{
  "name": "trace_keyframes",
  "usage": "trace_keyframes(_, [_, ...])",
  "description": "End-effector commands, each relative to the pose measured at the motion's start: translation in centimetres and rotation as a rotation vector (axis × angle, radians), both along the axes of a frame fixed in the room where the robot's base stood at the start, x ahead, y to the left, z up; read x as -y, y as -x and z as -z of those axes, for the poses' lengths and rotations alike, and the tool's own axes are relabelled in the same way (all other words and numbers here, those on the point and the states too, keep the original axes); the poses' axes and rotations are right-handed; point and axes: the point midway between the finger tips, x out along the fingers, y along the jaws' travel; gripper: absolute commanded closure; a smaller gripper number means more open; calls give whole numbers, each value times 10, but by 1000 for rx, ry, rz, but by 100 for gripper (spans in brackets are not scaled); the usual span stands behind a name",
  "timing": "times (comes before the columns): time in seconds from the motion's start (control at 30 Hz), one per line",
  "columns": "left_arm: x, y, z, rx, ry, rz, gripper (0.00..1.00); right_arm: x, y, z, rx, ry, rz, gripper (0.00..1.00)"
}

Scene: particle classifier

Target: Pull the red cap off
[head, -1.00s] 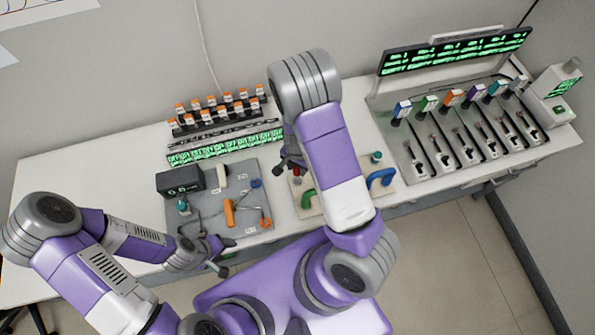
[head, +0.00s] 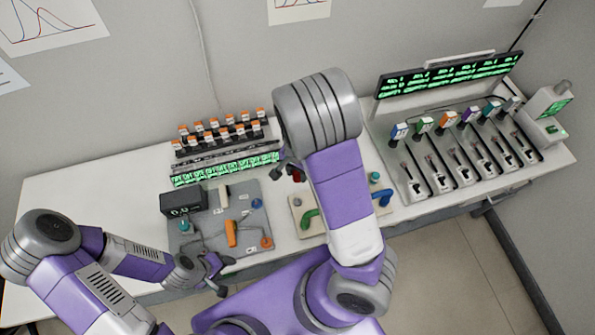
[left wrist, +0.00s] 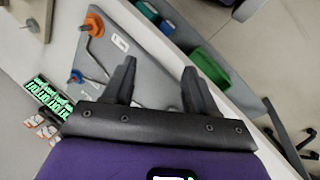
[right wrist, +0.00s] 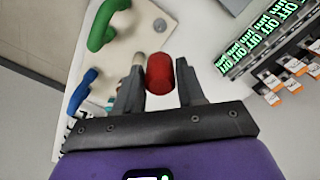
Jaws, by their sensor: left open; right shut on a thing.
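The red cap (right wrist: 160,74) is between the fingertips of my right gripper (right wrist: 160,88), which is shut on it. In the head view the red cap (head: 298,175) shows small beside my right gripper (head: 290,170), just beyond the back left edge of the cream board (head: 297,203). A pale post (right wrist: 139,58) stands behind the left finger in the right wrist view, partly hidden. The cap looks apart from the board. My left gripper (left wrist: 155,88) is open and empty; in the head view the left gripper (head: 217,275) is at the grey panel's front edge.
The cream board carries a green handle (head: 308,218) and a blue handle (head: 383,197). The grey panel (head: 205,247) with an orange handle (head: 231,232) lies left. Orange-capped vials (head: 215,130) stand behind it. A dispenser rack (head: 400,185) is right. The table's left end is clear.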

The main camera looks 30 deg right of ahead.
Motion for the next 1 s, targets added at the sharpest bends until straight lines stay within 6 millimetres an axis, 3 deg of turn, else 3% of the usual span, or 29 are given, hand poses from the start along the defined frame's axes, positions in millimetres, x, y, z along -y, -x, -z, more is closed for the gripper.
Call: trace_keyframes(1.0, [0, 0, -47, 0, 0, 0, 43, 0, 0, -46, 0, 0, 0, 90])
